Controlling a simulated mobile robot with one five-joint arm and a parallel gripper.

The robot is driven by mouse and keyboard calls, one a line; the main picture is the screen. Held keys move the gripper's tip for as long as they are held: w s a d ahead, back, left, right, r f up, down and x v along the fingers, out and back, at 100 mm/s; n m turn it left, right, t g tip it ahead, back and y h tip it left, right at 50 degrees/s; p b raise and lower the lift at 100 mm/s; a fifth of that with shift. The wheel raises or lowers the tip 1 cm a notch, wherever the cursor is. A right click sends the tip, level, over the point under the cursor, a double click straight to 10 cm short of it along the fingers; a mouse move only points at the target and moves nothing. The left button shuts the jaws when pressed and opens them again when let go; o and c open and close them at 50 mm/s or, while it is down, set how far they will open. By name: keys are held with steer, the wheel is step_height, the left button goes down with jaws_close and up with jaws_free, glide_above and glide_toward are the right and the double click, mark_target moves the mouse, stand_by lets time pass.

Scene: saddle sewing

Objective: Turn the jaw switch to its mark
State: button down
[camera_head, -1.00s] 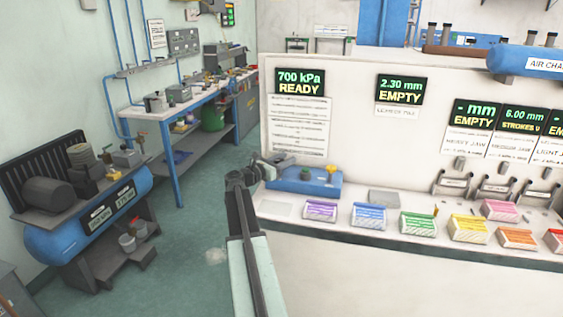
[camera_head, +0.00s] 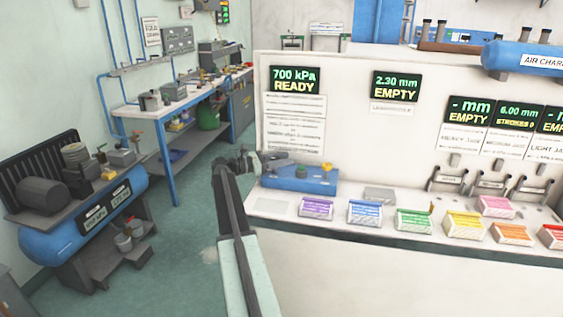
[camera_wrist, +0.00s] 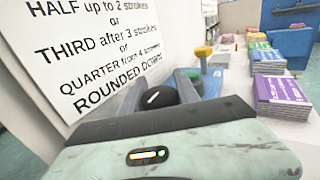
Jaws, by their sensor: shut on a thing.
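My gripper (camera_head: 250,163) is at the left end of a blue box (camera_head: 318,186) on the bench ledge. In the wrist view its pale green body (camera_wrist: 180,152) fills the bottom. A black knob with a white pointer line, which looks like the jaw switch (camera_wrist: 157,98), sits just in front of it. The switch's mark cannot be made out. A green button (camera_wrist: 193,74) and a yellow knob (camera_wrist: 203,52) stand on the box beyond; the yellow knob also shows in the head view (camera_head: 326,166).
A white panel stands behind the box with a rules sheet (camera_wrist: 85,48) and a "700 kPa READY" display (camera_head: 295,80). Coloured stacks, including a purple one (camera_head: 316,208), line the ledge to the right. A blue compressor (camera_head: 85,225) stands at left; open floor lies between.

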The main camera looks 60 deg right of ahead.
steer(key=shift+s+a+f, duration=0.1)
steer(key=shift+s, duration=0.15)
steer(key=c, duration=0.9)
jaws_free()
steer(key=shift+s, duration=0.1)
steer(key=shift+w+a, duration=0.35)
steer(key=shift+w, duration=0.2)
steer(key=v, duration=0.6)
steer(key=shift+w+a, duration=0.25)
steer(key=shift+a, duration=0.05)
